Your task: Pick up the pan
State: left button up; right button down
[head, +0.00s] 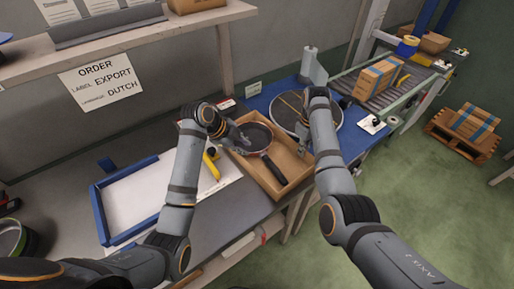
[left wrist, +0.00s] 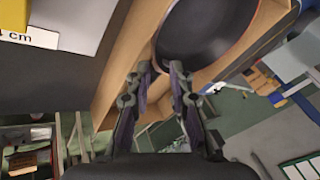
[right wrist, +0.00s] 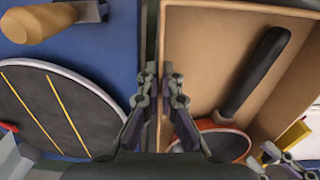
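The dark pan (head: 256,137) with a reddish rim lies in an open cardboard box (head: 291,184). Its black handle (head: 274,169) points toward the box's front corner. My left gripper (head: 243,143) is at the pan's left side. In the left wrist view its fingertips (left wrist: 161,66) are apart, near the pan rim (left wrist: 157,38) and box wall. My right gripper (head: 302,147) is at the box's right edge. In the right wrist view its fingertips (right wrist: 160,70) lie close together over the box wall (right wrist: 155,30); whether they touch it is unclear. The pan's handle (right wrist: 255,72) lies right of them.
A round dark lid or disc (head: 330,124) lies on the blue mat beside the box. A blue-edged tray (head: 125,232) and a yellow tool (head: 212,163) are to the left. A conveyor (head: 390,97) carries a taped carton (head: 376,78) at the back right.

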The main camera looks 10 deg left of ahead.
aim_at(252, 154)
pick_arm(q)
jog(key=shift+x, duration=2.7)
jog(key=shift+s+a+f, duration=0.1)
jog(key=shift+s+a, duration=0.05)
grip_shut()
